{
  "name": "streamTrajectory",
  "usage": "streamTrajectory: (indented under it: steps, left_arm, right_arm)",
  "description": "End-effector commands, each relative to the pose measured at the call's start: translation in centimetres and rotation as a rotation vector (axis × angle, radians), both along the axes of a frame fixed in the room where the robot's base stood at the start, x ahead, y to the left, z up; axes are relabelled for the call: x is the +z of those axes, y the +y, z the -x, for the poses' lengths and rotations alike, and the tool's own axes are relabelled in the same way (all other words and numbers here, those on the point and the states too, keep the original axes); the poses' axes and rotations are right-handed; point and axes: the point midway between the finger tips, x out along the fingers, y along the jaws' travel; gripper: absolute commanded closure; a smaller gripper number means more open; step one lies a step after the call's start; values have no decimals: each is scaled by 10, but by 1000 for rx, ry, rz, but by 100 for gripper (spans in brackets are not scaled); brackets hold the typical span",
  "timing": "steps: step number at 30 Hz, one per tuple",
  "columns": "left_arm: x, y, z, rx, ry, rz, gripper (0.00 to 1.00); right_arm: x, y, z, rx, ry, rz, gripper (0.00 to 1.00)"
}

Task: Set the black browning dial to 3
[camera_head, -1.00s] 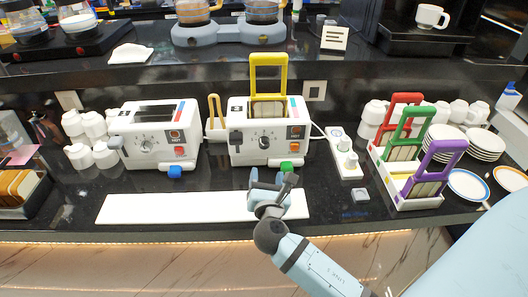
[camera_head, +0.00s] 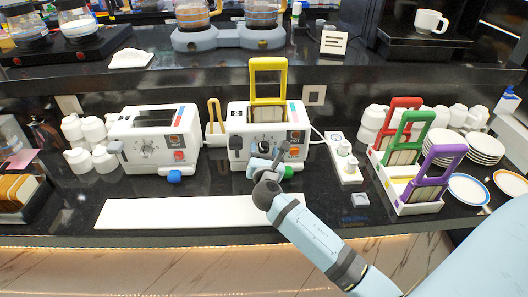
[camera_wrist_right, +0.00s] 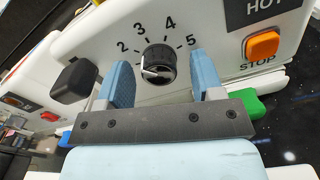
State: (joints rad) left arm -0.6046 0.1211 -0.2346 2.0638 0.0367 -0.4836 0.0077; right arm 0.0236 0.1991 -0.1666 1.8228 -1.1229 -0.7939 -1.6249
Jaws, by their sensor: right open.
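The black browning dial (camera_wrist_right: 160,62) is on the front of the right white toaster (camera_head: 238,120), which has a yellow-handled rack (camera_head: 268,64) in its slot. In the wrist view the numbers 2, 3, 4 and 5 show around the dial. Its white pointer line points left, below the 2; any 1 there is hidden. My right gripper (camera_head: 269,157) is in front of this toaster and partly covers the dial in the head view. Its two blue fingers are open, one on each side of the dial in the wrist view; I cannot tell whether they touch it. My left gripper is not in view.
A black lever (camera_wrist_right: 76,80) is left of the dial and an orange STOP button (camera_wrist_right: 262,46) is right of it. A green part (camera_wrist_right: 242,105) sticks out below. A second white toaster (camera_head: 128,130) stands left. A rack holder (camera_head: 420,208) stands right. A white board (camera_head: 150,214) lies in front.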

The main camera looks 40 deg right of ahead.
Motion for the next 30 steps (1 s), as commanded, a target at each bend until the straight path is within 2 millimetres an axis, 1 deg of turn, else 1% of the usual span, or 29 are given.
streamTrajectory:
  steps: [1,7,14,19,30]
  left_arm:
    - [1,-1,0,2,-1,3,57]
    - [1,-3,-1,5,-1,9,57]
    - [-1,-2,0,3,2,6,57]
    - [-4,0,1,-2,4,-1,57]
    - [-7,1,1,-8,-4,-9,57]
  right_arm:
    - [0,0,0,0,0,0,41]
    - [0,0,0,0,0,0,87]
    - [0,0,0,0,-6,-9,88]
    - [-1,0,0,0,-34,-55,88]
    - [-1,1,0,1,-176,-286,88]
